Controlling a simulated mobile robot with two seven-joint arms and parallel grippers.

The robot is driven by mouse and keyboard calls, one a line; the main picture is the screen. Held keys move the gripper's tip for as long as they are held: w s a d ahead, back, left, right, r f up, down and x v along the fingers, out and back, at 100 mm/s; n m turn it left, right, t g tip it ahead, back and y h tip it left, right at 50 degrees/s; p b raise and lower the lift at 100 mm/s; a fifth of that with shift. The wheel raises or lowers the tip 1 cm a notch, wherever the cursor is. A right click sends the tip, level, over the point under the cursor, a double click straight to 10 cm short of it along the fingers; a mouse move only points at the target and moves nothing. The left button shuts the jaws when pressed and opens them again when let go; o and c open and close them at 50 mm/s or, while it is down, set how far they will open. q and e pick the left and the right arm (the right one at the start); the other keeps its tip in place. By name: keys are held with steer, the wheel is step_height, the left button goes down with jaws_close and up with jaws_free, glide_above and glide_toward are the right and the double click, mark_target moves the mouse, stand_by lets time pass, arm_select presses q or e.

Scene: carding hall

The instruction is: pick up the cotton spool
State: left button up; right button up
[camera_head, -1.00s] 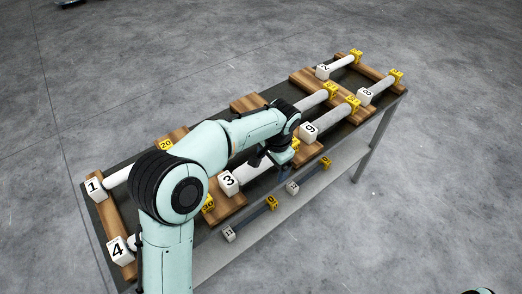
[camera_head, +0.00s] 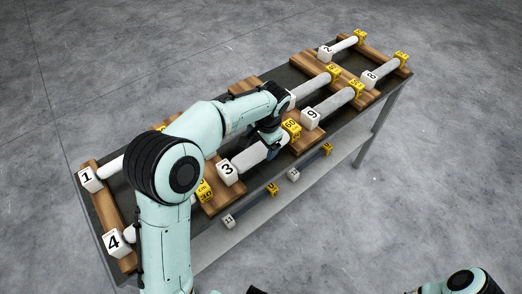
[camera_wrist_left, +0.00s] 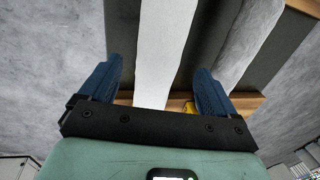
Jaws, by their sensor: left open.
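Several white cotton spools with numbered white end blocks and yellow end blocks lie on wooden rests. My left gripper (camera_head: 268,146) is at the spool numbered 3 (camera_head: 252,157), near its yellow-block end. In the left wrist view, the left gripper's blue fingers (camera_wrist_left: 157,88) are open, one on each side of a white roll (camera_wrist_left: 165,45). Gaps show between the roll and both fingers; the jaws are not closed on it. My left arm hides parts of the spools behind it. The right gripper's fingers do not show.
The spools numbered 9 (camera_head: 330,104), 8 (camera_head: 387,68), 2 (camera_head: 343,44) and 1 (camera_head: 108,168) lie on the same dark table (camera_head: 232,202). Thin dark rods (camera_head: 250,206) lie on its lower shelf (camera_head: 335,160). The grey floor around is clear.

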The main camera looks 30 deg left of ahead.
mark_target(260, 148)
arm_select(q)
steer(key=f, duration=0.4)
steer(key=shift+a, duration=0.25)
steer(key=shift+r, duration=0.1)
steer(key=c, duration=1.2)
steer(key=shift+c, duration=0.2)
